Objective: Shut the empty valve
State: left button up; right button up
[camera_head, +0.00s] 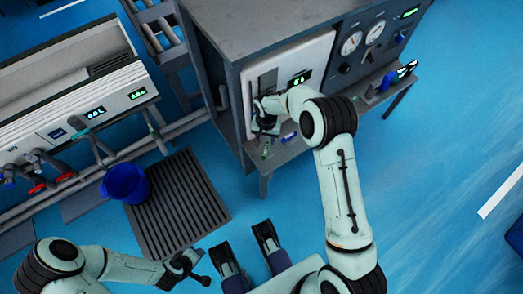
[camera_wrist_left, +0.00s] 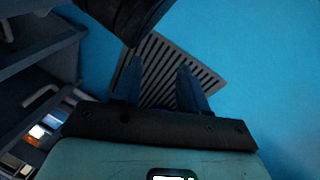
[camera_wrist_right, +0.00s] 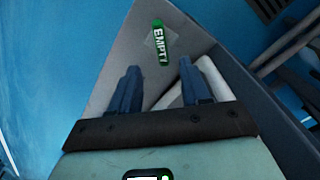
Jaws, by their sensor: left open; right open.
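A green label reading EMPTY (camera_wrist_right: 160,42) sits on a grey surface in the right wrist view, beyond my right fingers. In the head view a small green mark (camera_head: 266,150) and a blue lever-like part (camera_head: 290,137) show on the ledge below the cabinet's white panel. I cannot tell for sure which part is the empty valve; my right gripper hides some of the ledge. My right gripper (camera_head: 266,118) is at the panel's lower left, open, with nothing seen between its fingers (camera_wrist_right: 158,76). My left gripper (camera_head: 194,268) is open and empty, low over the floor side (camera_wrist_left: 158,78).
The grey cabinet (camera_head: 245,32) carries gauges (camera_head: 352,43) and another blue part (camera_head: 388,81) at its right. A blue bucket (camera_head: 126,183) stands by a slatted floor grate (camera_head: 183,208). A white bench unit with red-handled taps (camera_head: 38,188) is at left.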

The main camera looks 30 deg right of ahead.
aim_at(265, 151)
pick_arm(q)
jog(key=shift+t+y, duration=0.3)
jog(key=shift+t, duration=0.3)
jog(key=w+f, duration=0.1)
jog(key=w+a+b, duration=0.1)
jog(key=w+a+f+b, duration=0.1)
jog(key=shift+w+f, duration=0.3)
jog(key=shift+w, duration=0.05)
pick_arm(e)
notch_tip(265, 151, down, 10)
jog(key=shift+f, duration=0.1)
grip_shut()
